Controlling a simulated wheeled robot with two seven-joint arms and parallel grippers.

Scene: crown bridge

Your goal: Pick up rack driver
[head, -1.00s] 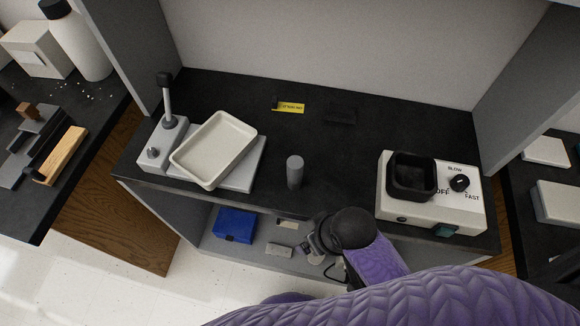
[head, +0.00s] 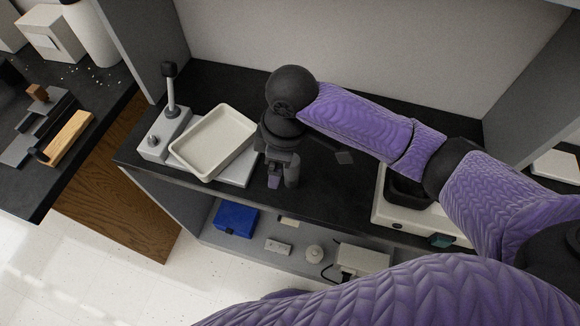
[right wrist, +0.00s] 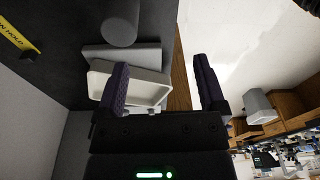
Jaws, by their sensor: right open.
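A plain grey upright cylinder (head: 292,172) stands on the black counter, right of the cream tray; it may be the rack driver, but no marking shows this. It also shows at the top of the right wrist view (right wrist: 120,25). My right gripper (head: 277,168) points down beside the cylinder in the head view and partly hides it. In the right wrist view my right gripper (right wrist: 163,80) has its two purple fingers wide apart with nothing gripped; the cylinder lies beyond the left finger, not between them. My left gripper is not in view.
The cream tray (head: 213,143) rests tilted on a grey lever device (head: 160,142). A white control box (head: 388,213) stands at right, partly behind my right arm. A blue box (head: 236,220) and small items lie on the lower shelf. Side panels bound the counter.

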